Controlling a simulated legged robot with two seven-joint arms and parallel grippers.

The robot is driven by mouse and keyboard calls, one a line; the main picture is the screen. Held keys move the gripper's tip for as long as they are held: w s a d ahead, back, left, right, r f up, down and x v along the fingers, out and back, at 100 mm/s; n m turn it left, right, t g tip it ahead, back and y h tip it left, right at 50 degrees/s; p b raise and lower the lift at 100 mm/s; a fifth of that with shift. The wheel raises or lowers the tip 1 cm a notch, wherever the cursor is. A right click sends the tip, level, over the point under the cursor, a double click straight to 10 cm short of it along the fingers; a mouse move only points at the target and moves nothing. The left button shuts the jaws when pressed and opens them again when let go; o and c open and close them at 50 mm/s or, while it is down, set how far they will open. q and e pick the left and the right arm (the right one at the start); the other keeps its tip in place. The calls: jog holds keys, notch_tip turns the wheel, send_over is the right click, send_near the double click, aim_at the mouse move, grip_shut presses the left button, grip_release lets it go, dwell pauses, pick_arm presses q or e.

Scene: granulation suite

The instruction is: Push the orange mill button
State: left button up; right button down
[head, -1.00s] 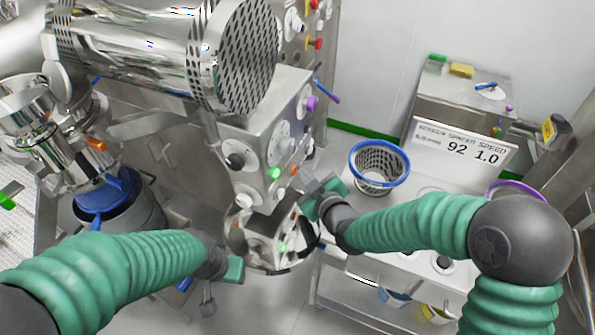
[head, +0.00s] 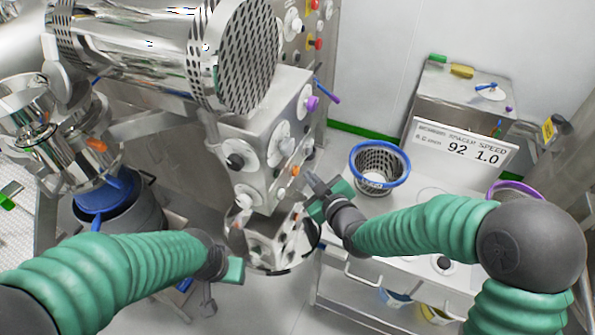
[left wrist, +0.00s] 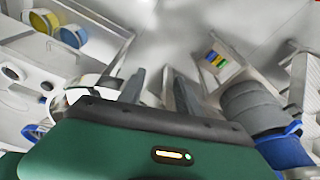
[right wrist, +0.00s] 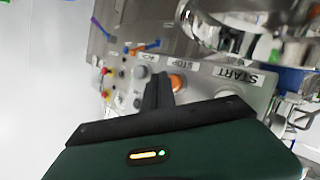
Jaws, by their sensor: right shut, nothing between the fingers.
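The orange button (head: 295,171) sits on the side of the steel mill housing (head: 252,130). In the right wrist view the orange button (right wrist: 177,82) is by a STOP label, with a START label to its right. My right gripper (head: 310,178) is shut and empty. Its tips are just right of the button in the head view, with a small apparent gap. In the right wrist view the shut fingers (right wrist: 158,85) appear just left of the button; contact cannot be told. My left gripper (head: 208,290) hangs low at left, its fingers (left wrist: 158,85) apart and empty.
A perforated drum (head: 235,55) juts out above the housing. Other knobs and a purple knob (head: 312,103) are close by. A blue-rimmed basket (head: 379,165) stands on the steel cart to the right. A sign (head: 465,145) stands behind it.

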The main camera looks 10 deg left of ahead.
jog(key=shift+d, duration=0.1)
jog(key=d, duration=0.1)
jog(key=s+d, duration=0.1)
jog(key=d, duration=0.2)
jog(key=shift+s+d, duration=0.3)
jog(key=shift+d, duration=0.05)
dwell(0.6)
